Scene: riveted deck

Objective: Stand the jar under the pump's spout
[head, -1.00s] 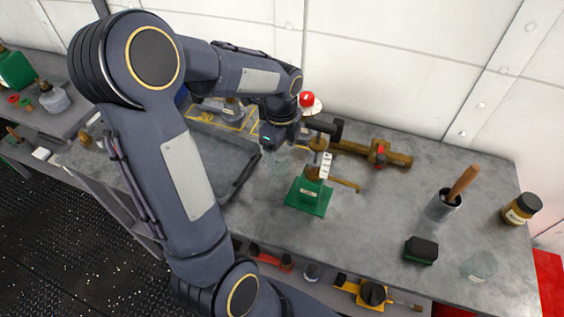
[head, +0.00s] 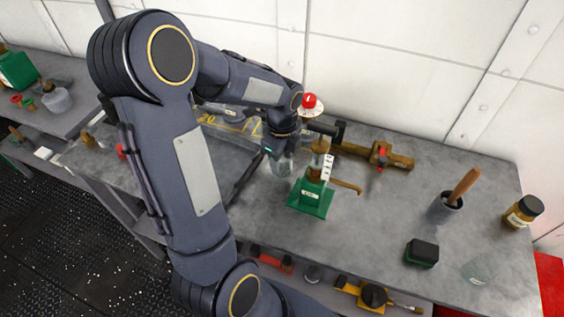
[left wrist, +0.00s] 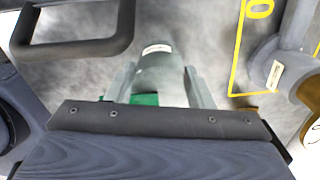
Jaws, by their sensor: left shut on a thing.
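The pump has a green base (head: 309,198), a wooden and brass body with a white label, a black lever on top and a thin brass spout (head: 346,186) pointing right. My left gripper (head: 281,152) is just left of the pump, shut on a clear glass jar (head: 282,167). The jar looks upright, beside the pump and not under the spout. I cannot tell whether its base touches the bench. In the left wrist view the jar (left wrist: 158,68) shows between the two fingers (left wrist: 159,84), with part of the green base (left wrist: 144,99) nearby. My right gripper is out of view.
On the grey bench, a second clear glass (head: 480,268), a black-topped green block (head: 421,252), a cup with a wooden handle (head: 445,208) and an amber jar (head: 522,211) stand right. A brass and wooden piece (head: 375,154) lies behind the pump.

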